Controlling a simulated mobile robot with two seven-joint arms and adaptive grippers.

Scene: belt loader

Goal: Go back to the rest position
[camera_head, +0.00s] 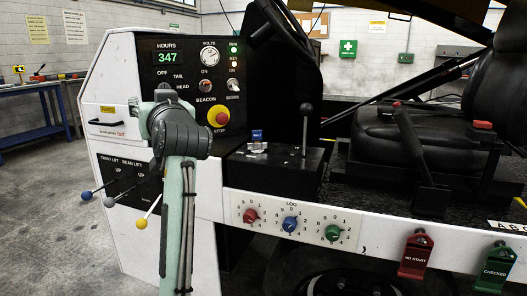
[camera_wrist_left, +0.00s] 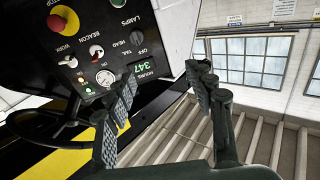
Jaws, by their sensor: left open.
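My left gripper (camera_head: 150,103) is in front of the loader's control panel (camera_head: 190,62) in the head view. My forearm rises from the bottom edge and hides part of the panel's lower left. In the left wrist view the gripper's two fingers (camera_wrist_left: 166,95) are spread apart, with nothing between them. The panel shows behind the left finger there, with its hours display (camera_wrist_left: 146,67) reading 347. The red stop button (camera_head: 219,116) on its yellow base is right of my gripper in the head view. I cannot tell the exact gap to the panel. My right gripper is not in view.
Three levers with blue (camera_head: 87,196), grey (camera_head: 109,202) and yellow (camera_head: 141,223) balls stick out near my forearm. A black joystick (camera_head: 305,112), three coloured knobs and a seat (camera_head: 430,120) lie to the right. Open floor (camera_head: 50,220) is at the left.

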